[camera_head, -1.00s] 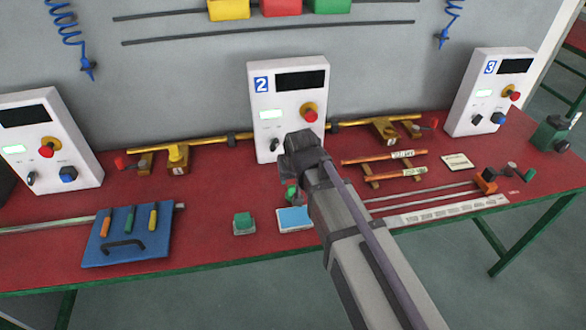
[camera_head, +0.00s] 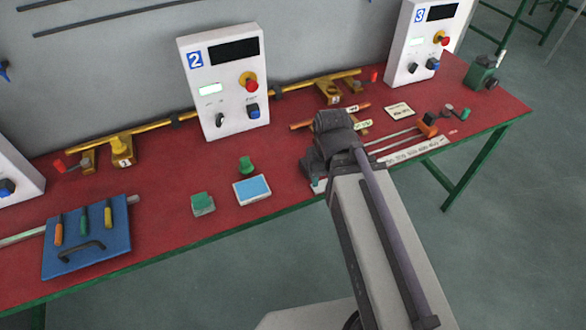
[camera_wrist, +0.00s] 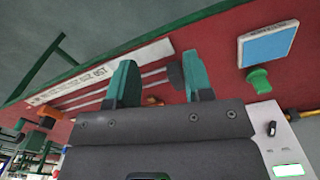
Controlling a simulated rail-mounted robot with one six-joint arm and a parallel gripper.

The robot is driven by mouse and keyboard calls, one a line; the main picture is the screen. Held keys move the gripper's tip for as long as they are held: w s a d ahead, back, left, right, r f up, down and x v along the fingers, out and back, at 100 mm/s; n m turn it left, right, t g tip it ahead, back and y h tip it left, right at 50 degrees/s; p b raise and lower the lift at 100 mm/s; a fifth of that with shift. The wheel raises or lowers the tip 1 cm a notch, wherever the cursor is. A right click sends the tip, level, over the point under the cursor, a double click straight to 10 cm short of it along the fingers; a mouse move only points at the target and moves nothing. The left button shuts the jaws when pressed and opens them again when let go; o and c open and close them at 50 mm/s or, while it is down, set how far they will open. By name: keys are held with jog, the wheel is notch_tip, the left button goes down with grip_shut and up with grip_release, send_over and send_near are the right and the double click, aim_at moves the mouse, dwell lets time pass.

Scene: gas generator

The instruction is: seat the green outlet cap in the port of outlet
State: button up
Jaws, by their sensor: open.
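The green cap (camera_head: 246,165) is a small knob-shaped piece standing on the red table, just behind the blue pad. It also shows in the wrist view (camera_wrist: 258,79), right of my gripper and apart from it. My gripper (camera_wrist: 158,64) has its two green fingers spread with nothing held between them. In the head view its fingers are mostly hidden behind my wrist, over the table right of the cap and pad. A yellow pipe with a fitting marked 1 (camera_head: 121,147) runs along the back. I cannot tell which fitting is the outlet.
Panel 2 (camera_head: 224,85) stands behind. A blue tool board (camera_head: 87,237) lies left.

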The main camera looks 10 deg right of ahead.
jog(key=m+y, duration=0.1)
jog(key=m, duration=1.2)
send_over(245, 158)
jog(key=shift+w+d+r+p, duration=0.3)
jog(key=shift+w+r+p, duration=0.05)
jog(key=shift+w+r, duration=0.1)
jog(key=shift+s+d+m, duration=0.1)
jog(key=shift+s+m, duration=0.15)
jog(key=shift+m, duration=0.85)
jog(key=f+b, duration=0.7)
jog(key=a+f+b, duration=0.1)
jog(key=f+b, duration=0.3)
jog(key=shift+s+f, duration=0.1)
jog(key=shift+s, duration=0.05)
jog(key=shift+r, duration=0.25)
jog(key=shift+c, duration=0.2)
grip_shut()
